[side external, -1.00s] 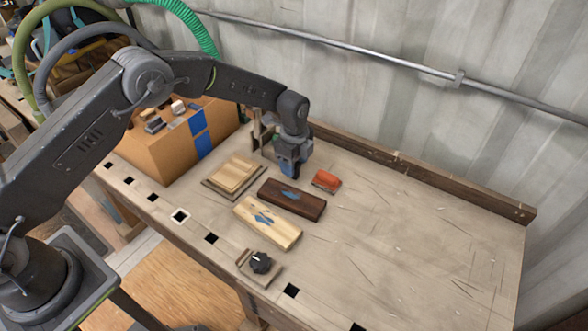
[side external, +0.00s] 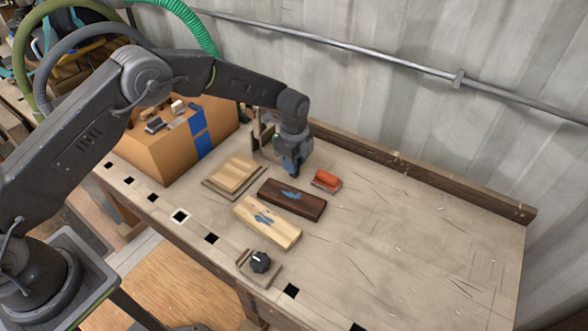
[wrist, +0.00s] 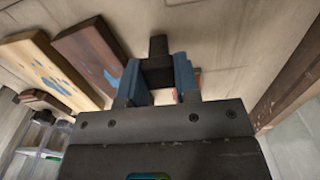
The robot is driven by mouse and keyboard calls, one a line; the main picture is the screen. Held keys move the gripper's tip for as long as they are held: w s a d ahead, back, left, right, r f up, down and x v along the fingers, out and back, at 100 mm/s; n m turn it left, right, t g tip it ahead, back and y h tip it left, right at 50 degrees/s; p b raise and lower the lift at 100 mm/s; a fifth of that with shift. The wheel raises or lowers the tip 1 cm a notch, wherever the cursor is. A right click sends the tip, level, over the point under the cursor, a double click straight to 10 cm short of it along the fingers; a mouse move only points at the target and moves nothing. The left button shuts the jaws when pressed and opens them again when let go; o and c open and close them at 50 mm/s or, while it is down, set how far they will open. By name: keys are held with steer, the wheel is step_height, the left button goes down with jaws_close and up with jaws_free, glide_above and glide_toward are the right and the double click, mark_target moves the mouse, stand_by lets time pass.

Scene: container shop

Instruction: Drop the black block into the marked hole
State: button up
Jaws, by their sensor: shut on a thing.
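My gripper (side external: 294,168) is low over the workbench, behind the dark brown block and left of the red block. In the wrist view its blue fingers (wrist: 158,70) are shut on the small black block (wrist: 158,46), which sticks out past their tips. In the side view the black block is mostly hidden by the fingers, and I cannot tell whether it touches the bench.
A dark brown block (side external: 305,206) and a pale wooden block (side external: 284,236), both with blue marks, lie between my gripper and the front edge. Stacked boards (side external: 236,174), a red block (side external: 326,179), a black knob (side external: 260,262) and an orange-brown box (side external: 160,165) are nearby. The bench's right side is clear.

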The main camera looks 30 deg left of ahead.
steer(key=shift+r, duration=2.3)
steer(key=shift+s+a, duration=0.15)
steer(key=shift+a, duration=0.2)
steer(key=s+a+r, duration=0.2)
steer(key=s+a, duration=0.8)
steer(key=a, duration=0.1)
steer(key=s+a, duration=0.2)
steer(key=s, duration=0.6)
steer(key=s+a, duration=0.3)
steer(key=s, duration=0.5)
steer(key=shift+s+d+f, duration=0.1)
steer(key=shift+f, duration=1.4)
steer(key=shift+d+f, duration=0.1)
steer(key=shift+f, duration=1.35)
steer(key=shift+f, duration=1.9)
